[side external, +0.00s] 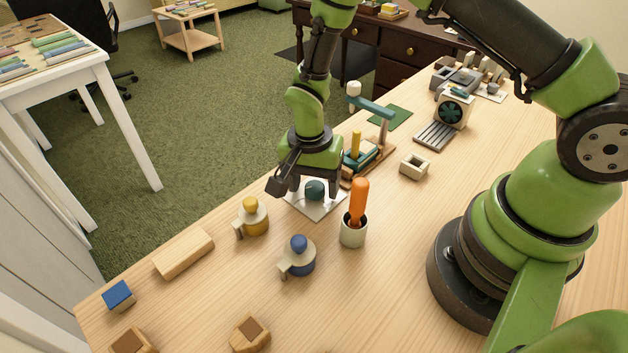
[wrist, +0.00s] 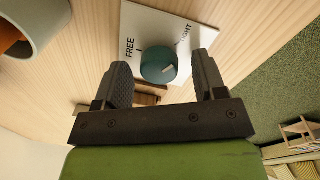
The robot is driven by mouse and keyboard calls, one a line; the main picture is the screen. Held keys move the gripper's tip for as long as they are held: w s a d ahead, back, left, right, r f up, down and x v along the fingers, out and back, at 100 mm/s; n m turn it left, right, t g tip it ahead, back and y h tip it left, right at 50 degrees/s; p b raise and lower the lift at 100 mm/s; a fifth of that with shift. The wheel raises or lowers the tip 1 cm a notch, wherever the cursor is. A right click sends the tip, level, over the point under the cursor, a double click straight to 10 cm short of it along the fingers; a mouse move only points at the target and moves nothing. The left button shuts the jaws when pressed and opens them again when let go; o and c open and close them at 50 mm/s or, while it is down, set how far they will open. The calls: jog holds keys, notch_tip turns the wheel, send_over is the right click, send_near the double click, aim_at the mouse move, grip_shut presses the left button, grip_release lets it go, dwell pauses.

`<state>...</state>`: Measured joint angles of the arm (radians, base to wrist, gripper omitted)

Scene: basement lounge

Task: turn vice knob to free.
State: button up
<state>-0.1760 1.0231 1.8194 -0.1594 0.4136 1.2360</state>
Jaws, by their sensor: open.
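The teal round knob (side external: 315,190) sits on a white plate (side external: 322,210) on the wooden table. In the wrist view the knob (wrist: 156,62) lies between the two fingers of my gripper (wrist: 161,62), which is open with a gap on each side. The plate (wrist: 205,18) carries the word FREE at the left and a partly covered word ending in "GHT" at the right. A small pale mark shows on the knob's lower right part. In the side view my gripper (side external: 307,190) points down over the plate, its fingers on either side of the knob.
A cup (side external: 353,232) with an orange-handled tool stands close to the plate. A yellow-topped piece (side external: 252,216) and a blue-topped piece (side external: 298,256) stand in front. A green-armed stand (side external: 375,130) is just behind. A wooden block (side external: 184,254) lies at the left edge.

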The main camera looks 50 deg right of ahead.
jog(key=c, duration=0.9)
jog(key=shift+c, duration=0.2)
jog(key=shift+n, duration=0.3)
jog(key=n, duration=0.4)
jog(key=shift+a, duration=0.1)
jog(key=shift+s+n+h, duration=0.1)
jog(key=shift+n+h, duration=0.2)
jog(key=shift+n, duration=1.8)
jog(key=o, duration=0.9)
